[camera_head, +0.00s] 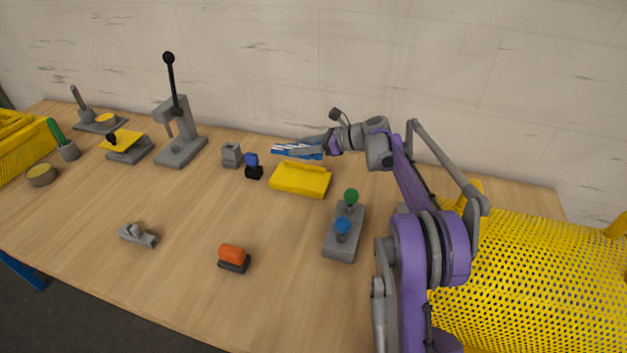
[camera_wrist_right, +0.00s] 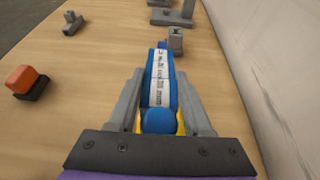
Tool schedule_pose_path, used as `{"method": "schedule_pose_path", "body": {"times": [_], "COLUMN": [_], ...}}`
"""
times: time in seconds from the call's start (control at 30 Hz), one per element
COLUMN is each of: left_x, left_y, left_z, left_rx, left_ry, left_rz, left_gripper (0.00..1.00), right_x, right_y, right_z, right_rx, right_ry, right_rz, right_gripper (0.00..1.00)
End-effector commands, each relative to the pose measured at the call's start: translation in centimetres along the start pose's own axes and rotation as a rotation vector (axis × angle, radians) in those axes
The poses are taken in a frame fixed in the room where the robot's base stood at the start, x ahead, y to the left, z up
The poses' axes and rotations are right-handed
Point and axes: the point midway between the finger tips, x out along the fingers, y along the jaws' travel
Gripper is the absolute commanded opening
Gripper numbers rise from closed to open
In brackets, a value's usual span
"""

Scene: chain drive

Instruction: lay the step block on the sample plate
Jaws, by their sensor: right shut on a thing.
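My right gripper (camera_head: 297,150) is shut on a long blue-and-white thing (camera_wrist_right: 160,85), held above the yellow tray-like block at the back of the table. The blue-and-white thing also shows in the head view (camera_head: 282,148). A grey stepped piece (camera_head: 137,235), which looks like the step block, lies at the front left of the table, far from this gripper. It also shows in the wrist view (camera_wrist_right: 72,23). I cannot tell which thing is the sample plate; a grey base with a yellow top (camera_head: 124,142) stands at the back left. My left gripper is not in view.
A yellow block (camera_head: 300,180) lies under the held thing. A grey lever press (camera_head: 180,145), a small grey block (camera_head: 231,155) and a blue-and-black piece (camera_head: 253,168) stand near. An orange-and-black piece (camera_head: 233,257) and a knobbed grey base (camera_head: 341,245) stand in front. Mid-table is clear.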

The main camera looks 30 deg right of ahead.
Motion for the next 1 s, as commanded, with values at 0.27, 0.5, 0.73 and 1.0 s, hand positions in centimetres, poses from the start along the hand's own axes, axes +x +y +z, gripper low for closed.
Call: {"method": "schedule_pose_path", "body": {"times": [0.27,0.5,0.73,1.0], "left_x": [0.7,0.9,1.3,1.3], "left_y": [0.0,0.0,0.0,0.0], "left_z": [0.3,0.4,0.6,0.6], "left_rx": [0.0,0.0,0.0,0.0], "left_ry": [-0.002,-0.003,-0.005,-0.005], "left_rz": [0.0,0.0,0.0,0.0], "left_gripper": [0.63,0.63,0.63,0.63], "right_x": [1.8,2.6,3.7,3.8], "right_y": [-0.1,-0.1,-0.1,-0.1], "right_z": [-4.2,-6.2,-9.0,-9.2], "right_rx": [0.0,0.0,0.0,0.0], "right_ry": [-0.001,-0.001,-0.001,-0.001], "right_rz": [0.002,0.001,0.001,0.001], "right_gripper": [0.0,0.0,0.0,0.0]}}
